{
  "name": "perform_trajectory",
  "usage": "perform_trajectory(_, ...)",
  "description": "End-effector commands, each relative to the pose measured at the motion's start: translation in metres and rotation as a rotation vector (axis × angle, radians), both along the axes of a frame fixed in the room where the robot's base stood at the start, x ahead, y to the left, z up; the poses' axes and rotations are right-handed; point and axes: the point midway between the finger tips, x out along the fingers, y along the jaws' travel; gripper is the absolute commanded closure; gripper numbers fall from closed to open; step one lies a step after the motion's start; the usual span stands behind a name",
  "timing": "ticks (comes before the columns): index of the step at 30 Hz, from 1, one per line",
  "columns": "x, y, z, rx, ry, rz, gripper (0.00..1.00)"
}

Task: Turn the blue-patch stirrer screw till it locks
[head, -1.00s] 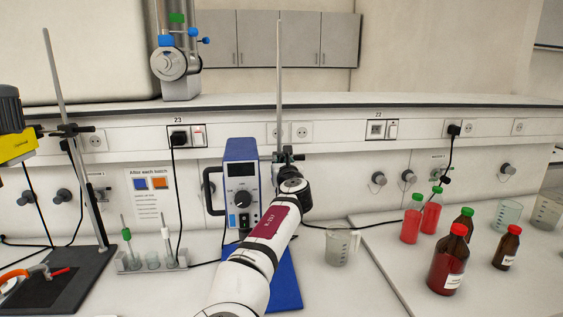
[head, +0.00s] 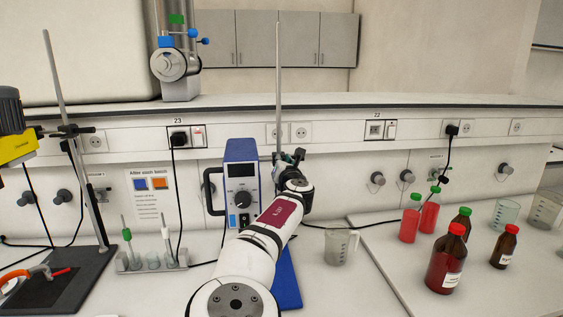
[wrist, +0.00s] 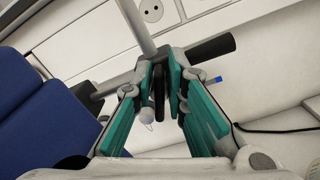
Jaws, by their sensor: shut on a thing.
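In the wrist view my gripper (wrist: 160,82) has its teal-padded fingers closed on a flat black screw handle (wrist: 159,92) below the metal rod (wrist: 136,25). The handle sits at a grey-and-black clamp (wrist: 203,51) on the rod. A small blue tip (wrist: 217,79) shows to the right of the fingers. The blue stirrer housing (wrist: 40,115) is at the left. In the head view the stirrer (head: 241,172) stands left of the upright rod (head: 279,85). My wrist hides the screw and most of the clamp there. I cannot tell how tight the screw is.
A clear beaker (head: 341,247) stands right of the blue base plate (head: 287,280). Red-filled bottles (head: 410,222) and brown bottles (head: 446,262) stand farther right. A small rack (head: 150,263) with glassware is at the left. A black cable (wrist: 275,130) runs at right.

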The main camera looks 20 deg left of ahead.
Motion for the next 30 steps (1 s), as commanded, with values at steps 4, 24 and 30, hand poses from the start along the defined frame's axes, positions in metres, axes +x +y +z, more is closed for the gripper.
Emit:
perform_trajectory(4,0.0003,-0.0008,0.0002,0.123,0.074,0.002,1.00)
perform_trajectory(24,0.0030,-0.0046,-0.0056,0.662,0.404,0.004,1.00)
perform_trajectory(30,0.0033,-0.0049,-0.0080,0.801,0.489,0.004,1.00)
